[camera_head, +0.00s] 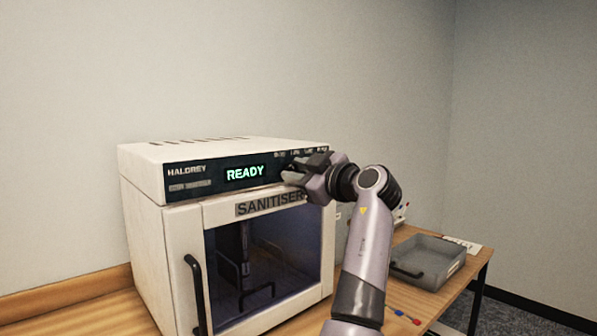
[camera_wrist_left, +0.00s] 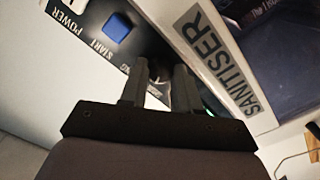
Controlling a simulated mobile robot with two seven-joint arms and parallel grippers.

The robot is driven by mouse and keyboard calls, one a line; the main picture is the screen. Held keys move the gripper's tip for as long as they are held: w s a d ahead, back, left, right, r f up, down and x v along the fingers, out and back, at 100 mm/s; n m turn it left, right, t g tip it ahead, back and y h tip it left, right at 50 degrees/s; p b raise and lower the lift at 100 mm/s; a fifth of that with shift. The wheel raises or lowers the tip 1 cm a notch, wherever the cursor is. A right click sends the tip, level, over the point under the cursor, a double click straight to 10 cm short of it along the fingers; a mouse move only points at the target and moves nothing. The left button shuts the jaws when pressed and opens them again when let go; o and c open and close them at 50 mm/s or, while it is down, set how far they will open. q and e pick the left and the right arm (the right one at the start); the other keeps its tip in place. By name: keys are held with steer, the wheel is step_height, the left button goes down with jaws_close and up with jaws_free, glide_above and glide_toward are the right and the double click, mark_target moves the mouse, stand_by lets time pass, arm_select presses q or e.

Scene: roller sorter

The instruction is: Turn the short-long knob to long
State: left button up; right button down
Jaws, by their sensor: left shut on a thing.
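The white sanitiser (camera_head: 150,165) stands on a wooden table, its dark control panel (camera_head: 188,174) across the top front with a green READY display (camera_head: 245,173). My left gripper (camera_head: 292,174) is at the panel's right part, below the row of labels. In the left wrist view its two fingers (camera_wrist_left: 161,72) reach to the panel beside a label ending in "NG" and are shut on the short-long knob. The knob is mostly hidden between the fingers, and I cannot tell which way it points.
The blue START button (camera_wrist_left: 118,27) and the POWER switch (camera_wrist_left: 76,4) are close to my fingers. The sanitiser's glass door (camera_head: 262,255) is closed, with a black handle (camera_head: 195,290). A grey tray (camera_head: 455,266) sits to the right. Small red and blue items (camera_head: 406,316) lie on the table.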

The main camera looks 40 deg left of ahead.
arm_select(q)
steer(key=m+p, duration=0.1)
steer(key=m, duration=0.1)
steer(key=m+p, duration=0.1)
steer(key=m, duration=0.2)
steer(key=shift+r+m, duration=0.2)
steer(key=shift+m, duration=0.1)
steer(key=m+p, duration=0.2)
steer(key=m, duration=0.3)
steer(key=shift+p, duration=0.35)
steer(key=shift+m, duration=0.4)
steer(key=o, duration=0.8)
steer(key=shift+f, duration=0.1)
steer(key=shift+c, duration=0.2)
steer(key=d+b, duration=0.1)
steer(key=d, duration=0.6)
steer(key=shift+s+b, duration=0.3)
steer(key=shift+b, duration=0.1)
